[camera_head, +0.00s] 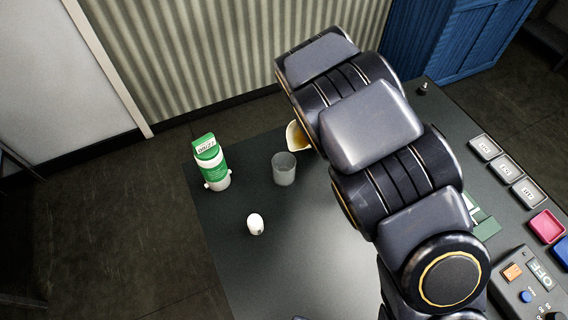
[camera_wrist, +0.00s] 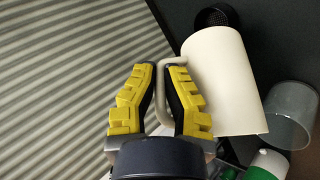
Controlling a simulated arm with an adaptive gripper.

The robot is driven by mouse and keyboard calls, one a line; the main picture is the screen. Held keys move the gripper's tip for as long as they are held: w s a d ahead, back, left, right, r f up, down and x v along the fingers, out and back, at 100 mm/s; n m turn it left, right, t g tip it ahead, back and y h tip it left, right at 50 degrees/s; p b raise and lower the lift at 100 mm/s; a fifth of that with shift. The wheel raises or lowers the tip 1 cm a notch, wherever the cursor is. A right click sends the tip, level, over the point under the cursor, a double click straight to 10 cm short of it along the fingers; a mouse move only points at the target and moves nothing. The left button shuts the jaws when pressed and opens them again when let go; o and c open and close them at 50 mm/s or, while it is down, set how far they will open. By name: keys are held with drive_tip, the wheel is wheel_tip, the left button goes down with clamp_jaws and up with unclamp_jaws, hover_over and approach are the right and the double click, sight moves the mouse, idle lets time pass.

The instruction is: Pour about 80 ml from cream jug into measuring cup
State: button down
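The cream jug (camera_head: 297,137) shows partly past my arm in the head view, tilted, with brown liquid visible at its mouth. In the wrist view the jug (camera_wrist: 222,80) is a smooth cream-coloured body, with its handle between the fingers. My gripper (camera_wrist: 162,78) is shut on that handle, with yellow padded fingers on either side. The clear grey measuring cup (camera_head: 284,170) stands upright on the dark table, just below the jug in the head picture. The cup also shows at the right in the wrist view (camera_wrist: 290,115), apart from the jug. Its fill level is unclear. My arm hides the gripper in the head view.
A small white rounded object (camera_head: 255,224) lies nearer. Labelled tiles (camera_head: 505,168), a red tray (camera_head: 547,226) and a control box (camera_head: 530,288) are at the right. The front middle table is clear.

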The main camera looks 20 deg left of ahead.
drive_tip(key=shift+s+a+t+p, duration=0.1)
drive_tip(key=shift+s+t+p, duration=0.1)
drive_tip(key=shift+t+p, duration=0.15)
idle(0.4)
drive_tip(key=shift+s+a+r+n+t+h+p, duration=0.15)
drive_tip(key=shift+s+r+t+p, duration=0.1)
drive_tip(key=shift+r+t, duration=0.2)
drive_tip(key=shift+s+a+r+n+t+h+p, duration=0.1)
drive_tip(key=shift+s+r+n+t+h, duration=0.1)
drive_tip(key=shift+r+t, duration=0.25)
idle(0.9)
drive_tip(key=shift+s+a+r+t+b, duration=0.25)
drive_tip(key=shift+s+r+t+b, duration=0.1)
drive_tip(key=shift+s+r+t, duration=0.35)
idle(0.8)
drive_tip(key=shift+s+a+r+n+t, duration=0.1)
drive_tip(key=shift+s+r+n+t, duration=0.05)
drive_tip(key=shift+r+n+t, duration=0.1)
drive_tip(key=w+f+g, duration=0.1)
drive_tip(key=f, duration=0.1)
drive_tip(key=w+d+f+m+g, duration=0.1)
drive_tip(key=w+g, duration=0.1)
drive_tip(key=shift+f+g, duration=0.3)
drive_tip(key=shift+f, duration=0.05)
drive_tip(key=shift+g+y, duration=0.4)
drive_tip(key=shift+y, duration=0.05)
drive_tip(key=shift+f, duration=0.1)
